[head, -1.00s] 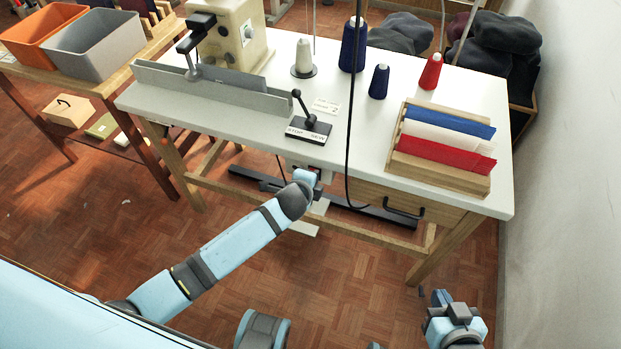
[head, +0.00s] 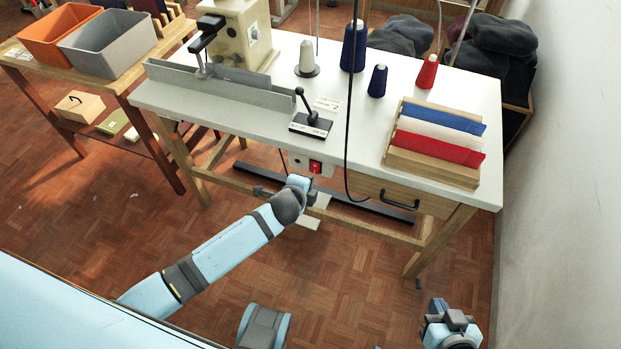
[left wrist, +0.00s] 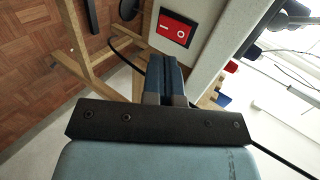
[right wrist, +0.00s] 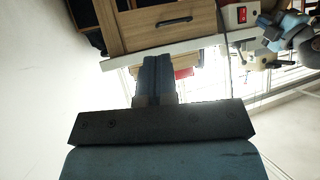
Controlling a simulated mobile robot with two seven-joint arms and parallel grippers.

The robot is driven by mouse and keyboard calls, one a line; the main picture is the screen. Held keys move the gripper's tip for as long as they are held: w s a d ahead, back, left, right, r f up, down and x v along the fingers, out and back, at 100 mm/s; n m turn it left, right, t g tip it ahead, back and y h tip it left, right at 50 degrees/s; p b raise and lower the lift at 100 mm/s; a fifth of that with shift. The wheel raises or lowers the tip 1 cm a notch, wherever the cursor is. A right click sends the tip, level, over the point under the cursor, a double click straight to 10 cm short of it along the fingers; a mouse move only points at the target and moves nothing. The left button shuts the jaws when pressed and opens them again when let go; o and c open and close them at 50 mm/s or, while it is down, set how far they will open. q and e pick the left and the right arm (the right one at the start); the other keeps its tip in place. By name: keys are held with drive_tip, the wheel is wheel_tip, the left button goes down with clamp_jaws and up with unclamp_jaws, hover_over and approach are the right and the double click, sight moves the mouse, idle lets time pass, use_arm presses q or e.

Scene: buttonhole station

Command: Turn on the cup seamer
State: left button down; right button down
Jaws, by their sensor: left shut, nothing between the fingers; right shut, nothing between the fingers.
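The cup seamer (head: 236,42) is a cream machine on the white table. A red rocker switch (head: 315,167) sits on a pale box under the table's front edge. In the left wrist view the switch (left wrist: 177,29) shows its white I and O marks; I cannot tell which side is pressed. My left gripper (left wrist: 165,62) is shut and empty, its tips just short of the switch and apart from it. In the head view its tips are hidden by its wrist. My right gripper (head: 438,304) is shut and empty, low at the right, far from the switch.
A lever on a dark base (head: 310,122) stands on the table above the switch. A black cable (head: 348,150) hangs right of the switch box. A drawer (head: 375,188) is further right. A dark bar (head: 370,211) lies low under the table. The floor in front is clear.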

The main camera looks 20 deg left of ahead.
use_arm(q)
drive_tip(key=p+v, duration=0.1)
drive_tip(key=v, duration=0.6)
drive_tip(key=shift+s+r, duration=0.2)
drive_tip(key=shift+r, duration=0.15)
use_arm(e)
drive_tip(key=shift+w+a+r, duration=0.15)
drive_tip(key=shift+w+r, duration=0.15)
drive_tip(key=shift+w, duration=0.3)
use_arm(q)
drive_tip(key=shift+a, duration=0.15)
use_arm(e)
drive_tip(key=shift+s, duration=0.2)
